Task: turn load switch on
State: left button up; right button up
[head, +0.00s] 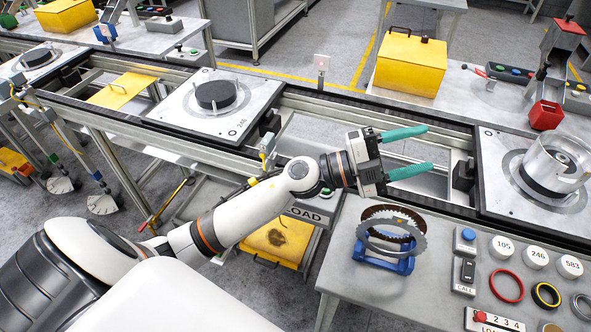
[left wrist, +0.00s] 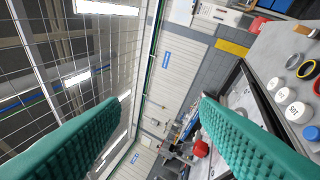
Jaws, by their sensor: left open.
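A panel (head: 494,321) at the bottom edge of the head view has a red knob (head: 480,316) and the numbers 2, 3, 4. Its lettering is cut off but seems to start with "LOAD". A black rocker switch (head: 467,270) on a small plate labelled "CALL" sits above it; its position is too small to tell. My left gripper (head: 427,149) is open and empty, its teal fingers pointing right above the conveyor, well away from the panel and the rocker. Both fingers also show in the left wrist view (left wrist: 150,112) with nothing between them. My right gripper is not in view.
A blue button (head: 467,236), white numbered discs (head: 536,257) and coloured rings (head: 506,286) lie on the grey table. Upright rings stand in a blue holder (head: 383,257). A pallet (head: 490,180) with a metal housing (head: 553,160) is at right.

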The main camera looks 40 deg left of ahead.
pick_arm(q)
jog(key=w+a+f+m+g+y, duration=0.1)
jog(key=a+f+m+g+y, duration=0.6)
jog(key=f+g, duration=0.4)
jog(key=a+n+g+y, duration=0.25)
jog(key=a+y, duration=0.75)
jog(key=a, duration=0.8)
jog(key=f+p, duration=0.1)
jog(key=f, duration=0.2)
jog(key=f+p, duration=0.1)
jog(key=f, duration=0.3)
jog(key=f+p, duration=0.2)
jog(key=f, duration=0.2)
jog(key=shift+w+f, duration=0.1)
jog(key=shift+w, duration=0.2)
jog(key=c, duration=1)
